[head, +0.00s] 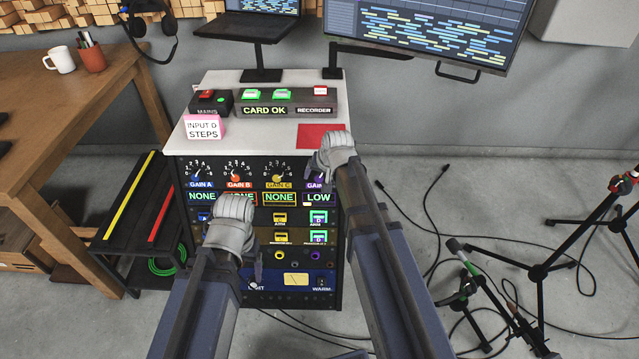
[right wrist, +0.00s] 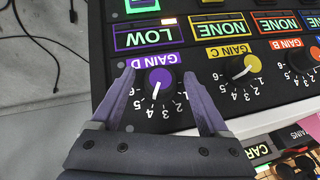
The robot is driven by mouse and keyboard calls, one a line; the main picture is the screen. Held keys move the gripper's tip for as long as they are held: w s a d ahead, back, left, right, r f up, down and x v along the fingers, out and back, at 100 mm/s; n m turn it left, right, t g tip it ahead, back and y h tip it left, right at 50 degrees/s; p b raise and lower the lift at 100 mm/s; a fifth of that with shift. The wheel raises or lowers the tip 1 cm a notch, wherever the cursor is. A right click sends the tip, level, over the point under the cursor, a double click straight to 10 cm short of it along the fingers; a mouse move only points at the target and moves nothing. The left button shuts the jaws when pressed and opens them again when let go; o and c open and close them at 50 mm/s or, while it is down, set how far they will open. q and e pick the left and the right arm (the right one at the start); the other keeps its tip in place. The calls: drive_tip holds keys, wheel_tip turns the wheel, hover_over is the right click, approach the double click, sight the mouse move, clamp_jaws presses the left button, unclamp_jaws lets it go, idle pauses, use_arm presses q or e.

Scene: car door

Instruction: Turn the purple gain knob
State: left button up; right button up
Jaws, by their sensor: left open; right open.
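The purple gain knob (right wrist: 160,83), labelled GAIN D, shows in the right wrist view with a white pointer line on it. My right gripper (right wrist: 160,95) is open, with one finger on each side of the knob; I cannot tell whether either finger touches it. In the head view my right gripper (head: 333,160) covers the knob, and only part of its purple label (head: 314,182) shows. The display (right wrist: 147,37) below that label reads LOW.
The yellow GAIN C knob (right wrist: 240,66) sits beside the purple one, with red GAIN B (head: 236,171) and blue GAIN A (head: 197,171) further left in the head view. Above the panel is a white top (head: 270,135) with a red sheet (head: 321,136). Microphone stands (head: 540,270) stand at right.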

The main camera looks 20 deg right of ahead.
drive_tip(key=shift+f, duration=0.1)
clamp_jaws()
idle(0.7)
